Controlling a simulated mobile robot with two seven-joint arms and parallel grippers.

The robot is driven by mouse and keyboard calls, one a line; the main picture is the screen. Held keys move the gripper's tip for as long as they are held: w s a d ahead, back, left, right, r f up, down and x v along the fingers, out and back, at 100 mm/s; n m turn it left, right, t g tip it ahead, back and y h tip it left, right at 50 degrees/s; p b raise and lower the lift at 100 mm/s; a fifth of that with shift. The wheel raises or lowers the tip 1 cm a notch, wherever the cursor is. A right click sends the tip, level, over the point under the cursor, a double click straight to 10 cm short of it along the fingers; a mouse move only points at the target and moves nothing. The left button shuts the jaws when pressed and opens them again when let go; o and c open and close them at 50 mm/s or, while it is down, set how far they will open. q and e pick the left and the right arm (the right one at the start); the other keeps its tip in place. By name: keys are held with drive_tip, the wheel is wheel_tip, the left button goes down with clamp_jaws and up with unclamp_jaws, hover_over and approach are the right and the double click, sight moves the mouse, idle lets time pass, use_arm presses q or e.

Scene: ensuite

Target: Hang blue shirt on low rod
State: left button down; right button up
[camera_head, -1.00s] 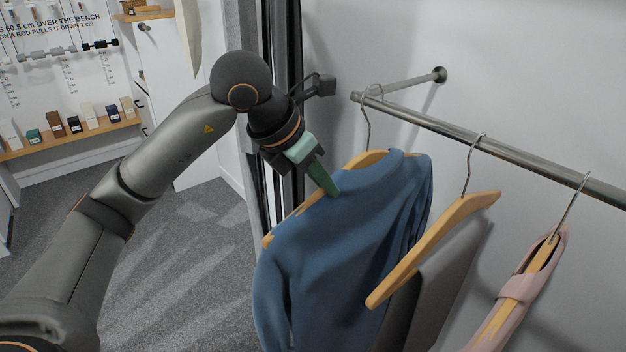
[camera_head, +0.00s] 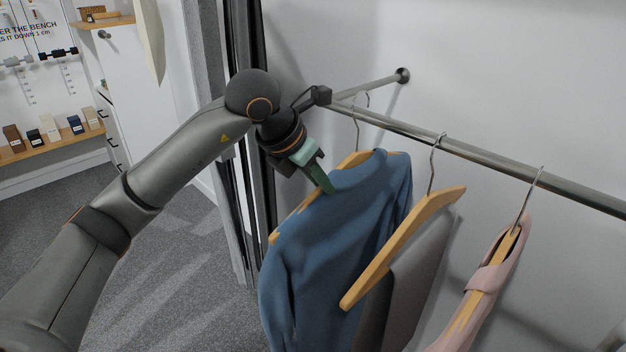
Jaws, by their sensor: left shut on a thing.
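The blue shirt (camera_head: 335,225) is on a wooden hanger (camera_head: 290,216), below the near-left end of the metal rod (camera_head: 460,149). My left gripper (camera_head: 324,184) has its green fingers shut at the hanger's shoulder by the shirt collar. The hanger's wire hook (camera_head: 356,130) reaches up to the rod, and its curl shows just above and behind it. I cannot tell whether the hook bears on the rod. The fingertips are partly hidden at the cloth. My right gripper is out of view.
A wooden hanger with a grey garment (camera_head: 425,280) and one with a pink garment (camera_head: 488,285) hang to the right. A bracket (camera_head: 403,76) fixes the rod to the wall. A dark vertical frame (camera_head: 257,190) stands close behind my left arm.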

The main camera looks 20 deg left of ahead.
use_arm(q)
drive_tip(key=shift+b+x, duration=0.9)
drive_tip(key=shift+x, duration=0.4)
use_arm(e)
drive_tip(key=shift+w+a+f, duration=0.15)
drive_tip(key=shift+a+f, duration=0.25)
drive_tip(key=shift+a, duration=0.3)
use_arm(q)
drive_tip(key=shift+s+a+f, duration=0.1)
drive_tip(key=shift+s+f, duration=0.05)
drive_tip(key=c, duration=0.8)
unclamp_jaws()
drive_tip(key=shift+o, duration=0.3)
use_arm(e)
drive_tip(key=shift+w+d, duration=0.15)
use_arm(q)
drive_tip(key=shift+s+f, duration=0.1)
drive_tip(key=v, duration=1.2)
drive_tip(key=shift+s+r, duration=0.15)
drive_tip(key=shift+r, duration=0.15)
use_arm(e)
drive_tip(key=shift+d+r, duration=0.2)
